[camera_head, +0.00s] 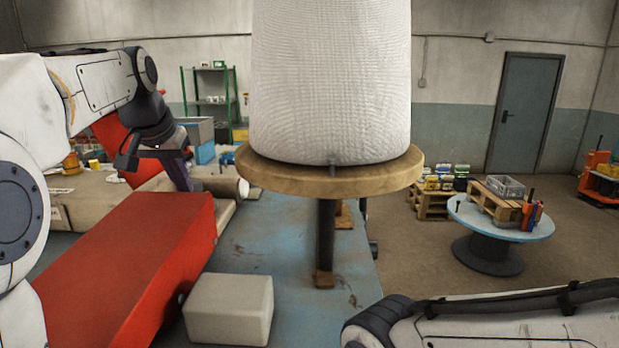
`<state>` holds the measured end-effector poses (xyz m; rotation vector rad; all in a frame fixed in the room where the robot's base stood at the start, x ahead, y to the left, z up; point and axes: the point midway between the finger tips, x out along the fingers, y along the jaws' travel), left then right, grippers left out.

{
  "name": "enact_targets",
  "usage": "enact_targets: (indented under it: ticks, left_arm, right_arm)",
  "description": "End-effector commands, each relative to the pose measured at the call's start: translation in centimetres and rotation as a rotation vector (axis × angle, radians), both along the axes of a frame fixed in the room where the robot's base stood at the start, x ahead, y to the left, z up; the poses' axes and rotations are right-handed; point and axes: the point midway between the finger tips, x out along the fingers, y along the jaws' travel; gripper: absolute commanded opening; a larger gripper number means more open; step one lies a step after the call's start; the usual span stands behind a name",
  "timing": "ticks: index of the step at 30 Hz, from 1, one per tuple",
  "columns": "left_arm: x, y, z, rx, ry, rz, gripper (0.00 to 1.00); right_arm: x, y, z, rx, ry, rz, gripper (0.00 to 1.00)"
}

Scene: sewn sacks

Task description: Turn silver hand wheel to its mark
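I cannot make out a silver hand wheel or its mark in the head view; it may be hidden behind my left arm, the red housing or the big white sack. My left gripper (152,165) is at the left, pointing down above the cluttered bench, with its dark fingers spread apart and nothing visible between them. It is just behind the far end of the long red housing (140,255). My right arm enters at the lower right; its gripper is out of view.
A large white woven sack (330,80) stands on a round wooden top (400,180) over a dark post, blocking the middle. A pale block (229,308) sits on the blue bench (295,255). A round blue table (480,225) with a small pallet stands at right.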

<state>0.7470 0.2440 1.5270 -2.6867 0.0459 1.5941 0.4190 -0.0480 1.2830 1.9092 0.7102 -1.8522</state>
Motion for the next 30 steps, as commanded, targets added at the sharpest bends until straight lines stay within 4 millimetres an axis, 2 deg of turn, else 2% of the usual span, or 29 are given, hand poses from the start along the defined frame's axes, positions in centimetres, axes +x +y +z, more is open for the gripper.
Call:
enact_targets:
  ticks: [8, 11, 24, 30]
  left_arm:
    - [-0.7, 0.1, 0.2, 0.001, -0.005, 0.0, 0.0]
    - [-0.7, 0.0, 0.9, 0.001, -0.004, 0.0, 0.0]
    - [-0.7, 0.0, 6.0, 0.0, -0.001, 0.0, 0.0]
    - [-0.7, 0.0, 6.0, 0.0, 0.0, 0.0, 0.0]
  right_arm:
    - [0.0, 0.0, -0.2, 0.0, 0.0, 0.0, 0.77]
    - [0.0, 0.0, 0.5, 0.0, 0.0, 0.0, 0.77]
    - [0.0, 0.0, 5.6, 0.0, 0.0, 0.0, 0.77]
    - [0.0, 0.0, 5.6, 0.0, 0.0, 0.0, 0.77]
